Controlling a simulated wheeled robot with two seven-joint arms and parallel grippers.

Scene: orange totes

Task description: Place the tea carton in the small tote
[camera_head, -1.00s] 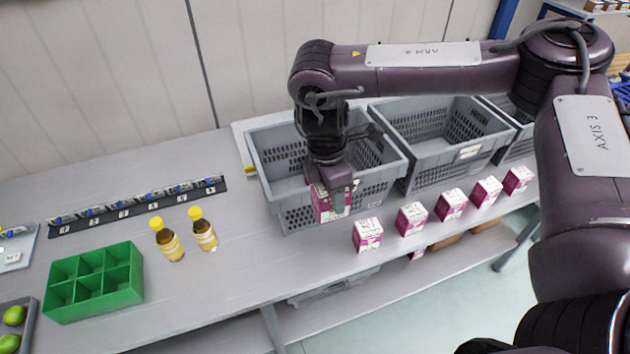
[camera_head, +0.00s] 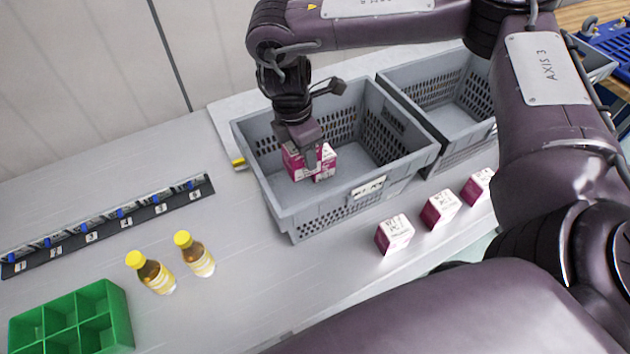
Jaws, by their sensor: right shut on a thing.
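My right gripper (camera_head: 308,142) reaches down into the nearer grey tote (camera_head: 283,212) and is shut on a pink-and-white tea carton (camera_head: 296,164). The carton is inside the tote's walls, towards its left part. A pink-and-white patch (camera_head: 326,164) shows just right of the fingers; I cannot tell whether it is the same carton or another one. Whether the held carton touches the tote floor is unclear. My left gripper is out of view.
Similar cartons (camera_head: 394,235) stand in a row along the table's front edge. A second grey tote (camera_head: 418,72) stands to the right. Two yellow-capped bottles (camera_head: 195,254), a green divided box (camera_head: 122,325) and a numbered strip (camera_head: 105,232) are at left.

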